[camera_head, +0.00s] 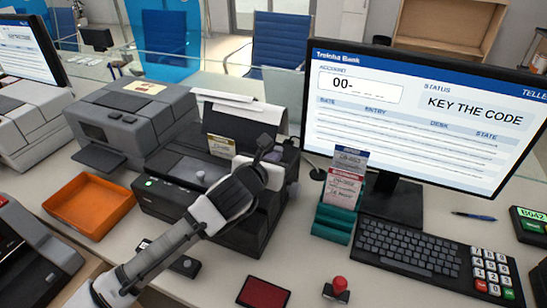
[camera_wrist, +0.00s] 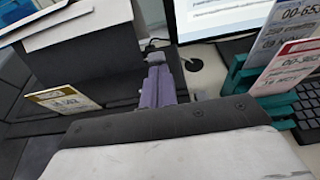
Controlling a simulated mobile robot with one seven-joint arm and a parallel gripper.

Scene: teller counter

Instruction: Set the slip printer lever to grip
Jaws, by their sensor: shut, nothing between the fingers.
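The dark slip printer (camera_head: 160,203) stands in the middle of the counter with white paper rising from its back. My arm reaches across its front right part. My gripper (camera_head: 266,148) is shut and empty at the printer's right side; its fingers show in the wrist view (camera_wrist: 158,78), close beside the dark upright housing (camera_wrist: 90,60). I cannot make out the lever clearly; the gripper and arm cover part of that side. I cannot tell whether the fingers touch anything.
A green card holder (camera_head: 333,224) with printed cards stands right of the printer, before the monitor (camera_head: 425,110). A keyboard (camera_head: 420,245) lies farther right. An orange tray (camera_head: 88,205) is on the left.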

